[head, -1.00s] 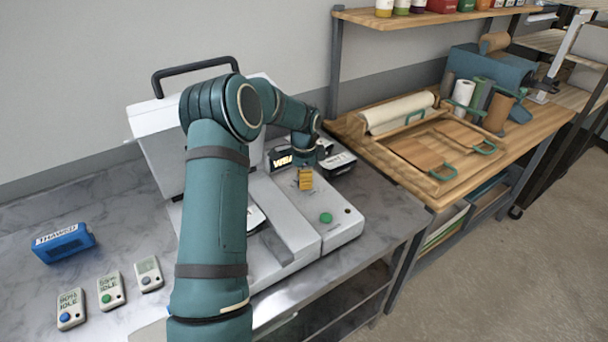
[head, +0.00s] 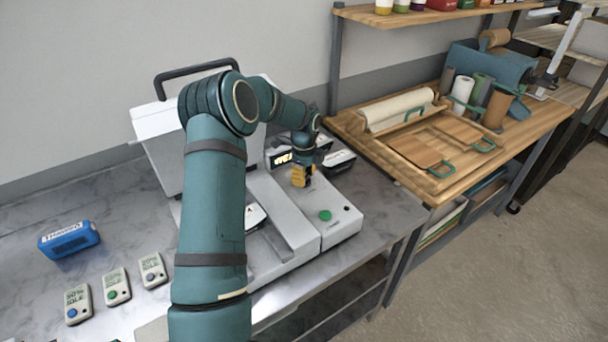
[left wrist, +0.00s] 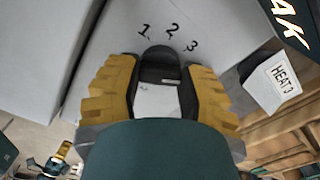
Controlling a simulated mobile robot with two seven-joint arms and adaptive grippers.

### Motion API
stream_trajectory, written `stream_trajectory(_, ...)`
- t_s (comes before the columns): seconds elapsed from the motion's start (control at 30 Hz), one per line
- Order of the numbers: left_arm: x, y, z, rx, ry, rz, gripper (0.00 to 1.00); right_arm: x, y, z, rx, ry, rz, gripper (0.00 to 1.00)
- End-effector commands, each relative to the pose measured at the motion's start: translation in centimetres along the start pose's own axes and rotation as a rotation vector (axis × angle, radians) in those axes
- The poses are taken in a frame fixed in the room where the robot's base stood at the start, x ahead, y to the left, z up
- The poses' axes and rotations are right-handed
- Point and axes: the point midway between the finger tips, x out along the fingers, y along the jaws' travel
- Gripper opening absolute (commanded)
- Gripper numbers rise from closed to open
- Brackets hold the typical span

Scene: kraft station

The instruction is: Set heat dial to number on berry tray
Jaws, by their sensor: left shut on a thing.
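The black heat dial (left wrist: 160,66) sits on the pale machine top, with the printed numbers 1, 2 and 3 (left wrist: 170,31) beyond it in the left wrist view. My left gripper (left wrist: 158,85) has its yellow fingers on both sides of the dial and is shut on it. The dial's pointer is not clear. In the head view this gripper (head: 301,176) points down at the machine, hiding the dial. A white label reading "HEAT 3" (left wrist: 275,84) shows right of the fingers; it appears to be on the dark tray (head: 340,161) behind the gripper. My right gripper is not in view.
The white machine (head: 285,240) has a green button (head: 325,215) in front of the gripper and a lit display (head: 280,160) behind it, partly hidden. Several small timers (head: 117,287) and a blue box (head: 69,240) lie left. A wooden bench (head: 520,130) stands right.

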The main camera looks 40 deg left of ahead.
Motion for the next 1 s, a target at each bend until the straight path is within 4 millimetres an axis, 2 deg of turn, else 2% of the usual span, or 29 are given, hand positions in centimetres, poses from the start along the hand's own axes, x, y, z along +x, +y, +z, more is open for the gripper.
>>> stream_trajectory(0.43,0.3,0.2,-0.1,0.011,0.003,0.009,0.05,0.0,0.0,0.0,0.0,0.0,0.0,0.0)
stream_trajectory(0.47,0.3,0.2,-0.1,0.011,0.003,0.009,0.54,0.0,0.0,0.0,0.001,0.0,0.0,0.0)
stream_trajectory(0.5,0.3,0.2,-0.1,0.01,0.002,0.008,0.68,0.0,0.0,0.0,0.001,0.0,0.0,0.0)
stream_trajectory(0.53,0.3,0.2,-0.1,0.01,0.002,0.007,0.73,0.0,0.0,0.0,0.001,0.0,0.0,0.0)
stream_trajectory(0.87,-0.1,0.0,0.0,0.008,0.001,0.002,0.73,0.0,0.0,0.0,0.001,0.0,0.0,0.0)
stream_trajectory(1.0,-1.5,0.0,0.0,0.008,0.0,-0.001,0.73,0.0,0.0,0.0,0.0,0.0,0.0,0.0)
